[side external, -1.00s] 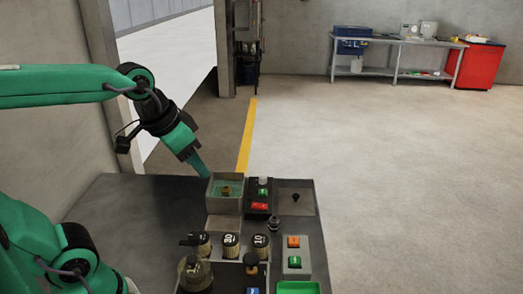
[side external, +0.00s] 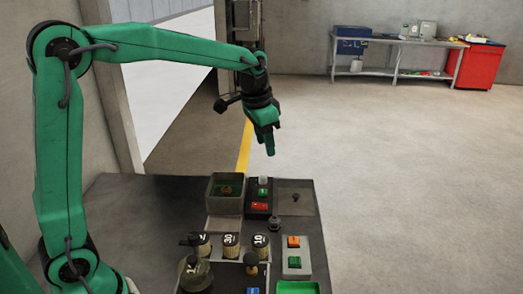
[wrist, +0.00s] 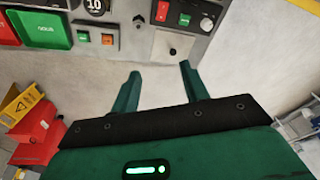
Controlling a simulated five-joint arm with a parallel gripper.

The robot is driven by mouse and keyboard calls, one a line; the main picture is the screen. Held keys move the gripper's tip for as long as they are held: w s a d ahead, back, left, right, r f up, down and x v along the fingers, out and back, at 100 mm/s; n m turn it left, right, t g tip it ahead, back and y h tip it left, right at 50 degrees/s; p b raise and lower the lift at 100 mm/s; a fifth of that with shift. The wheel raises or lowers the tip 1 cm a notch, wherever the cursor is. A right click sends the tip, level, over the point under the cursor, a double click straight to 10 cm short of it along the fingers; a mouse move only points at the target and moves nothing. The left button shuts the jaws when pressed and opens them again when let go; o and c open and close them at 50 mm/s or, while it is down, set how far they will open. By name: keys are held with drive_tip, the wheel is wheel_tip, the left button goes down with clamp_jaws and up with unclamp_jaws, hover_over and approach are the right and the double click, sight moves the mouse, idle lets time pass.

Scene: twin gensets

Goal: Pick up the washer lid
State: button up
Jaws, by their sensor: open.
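A flat grey plate with a small dark knob, probably the washer lid (side external: 304,188), lies at the right of the bench's far end. It also shows in the wrist view (wrist: 161,46), beyond my fingers. An open grey square box (side external: 227,208), probably the washer, stands left of it, with a small brass-coloured thing inside. My gripper (side external: 270,153) points down in the air above and beyond the plate, slightly left of it. In the wrist view its two fingers (wrist: 160,72) are apart with nothing between them.
A black block with red and green buttons (side external: 259,201) stands between box and plate. A small dark post (side external: 274,223), numbered cylinders (side external: 231,244), a button box (side external: 294,261) and a green tray (side external: 297,288) are nearer. The air around my gripper is clear.

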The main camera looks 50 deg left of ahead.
drive_tip(key=w+f+m+g, duration=0.1)
drive_tip(key=w+f, duration=0.6)
drive_tip(key=w, duration=0.1)
drive_tip(key=m+g, duration=0.1)
drive_tip(key=m, duration=0.1)
hover_over(295, 195)
drive_tip(key=f, duration=0.8)
drive_tip(key=shift+s+d+f, duration=0.1)
drive_tip(key=shift+d+f, duration=0.15)
drive_tip(key=shift+f, duration=0.1)
drive_tip(key=shift+f, duration=1.2)
drive_tip(key=shift+f, duration=0.1)
drive_tip(key=shift+a+f, duration=0.2)
drive_tip(key=shift+f, duration=2.35)
drive_tip(key=shift+c, duration=0.3)
